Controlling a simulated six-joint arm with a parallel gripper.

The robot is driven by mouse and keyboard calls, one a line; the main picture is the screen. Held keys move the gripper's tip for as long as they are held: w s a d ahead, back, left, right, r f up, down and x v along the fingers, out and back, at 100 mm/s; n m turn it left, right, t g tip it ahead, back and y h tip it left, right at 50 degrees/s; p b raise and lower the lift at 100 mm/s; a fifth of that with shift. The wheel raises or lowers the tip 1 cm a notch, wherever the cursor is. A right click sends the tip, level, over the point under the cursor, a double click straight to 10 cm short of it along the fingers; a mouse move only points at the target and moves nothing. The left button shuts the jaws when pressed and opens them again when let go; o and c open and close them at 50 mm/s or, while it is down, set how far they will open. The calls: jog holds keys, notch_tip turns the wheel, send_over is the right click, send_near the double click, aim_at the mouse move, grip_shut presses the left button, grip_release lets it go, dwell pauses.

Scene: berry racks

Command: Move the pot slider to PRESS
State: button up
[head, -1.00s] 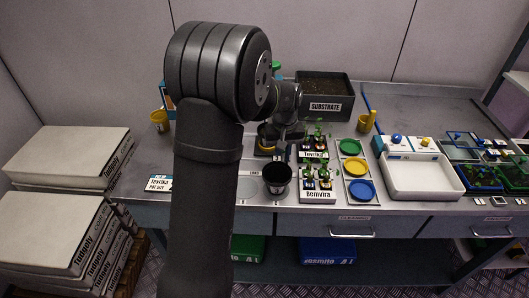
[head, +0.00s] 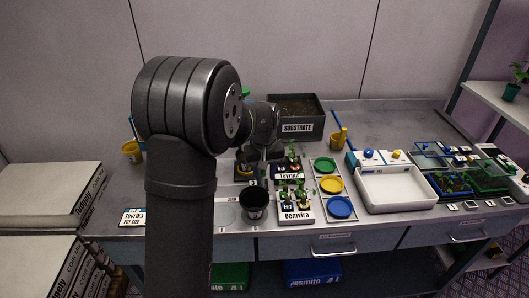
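A black pot (head: 254,207) stands upright on the bench by the LOAD label (head: 232,198), near the front edge. The slider under or beside it cannot be made out, and I see no readable PRESS label. My gripper (head: 263,178) points down just behind the black pot, apart from it as far as I can see. Its fingers are small and dark, so I cannot tell whether they are open. A yellow-rimmed dark item (head: 243,172) sits behind and left of the pot. My arm covers the bench to the left.
Seedling trays labelled Tevrika (head: 288,175) and Bemvira (head: 296,216) stand right of the pot. Green, yellow (head: 331,185) and blue discs lie beyond them. A SUBSTRATE box (head: 297,127) is at the back, a white tray (head: 395,190) at the right.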

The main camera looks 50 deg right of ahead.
notch_tip(320, 180, up, 16)
dwell(0.3)
dwell(0.5)
notch_tip(320, 180, down, 17)
jog(key=shift+f, duration=0.2)
jog(key=shift+a, duration=0.1)
dwell(0.3)
jog(key=shift+o, duration=0.5)
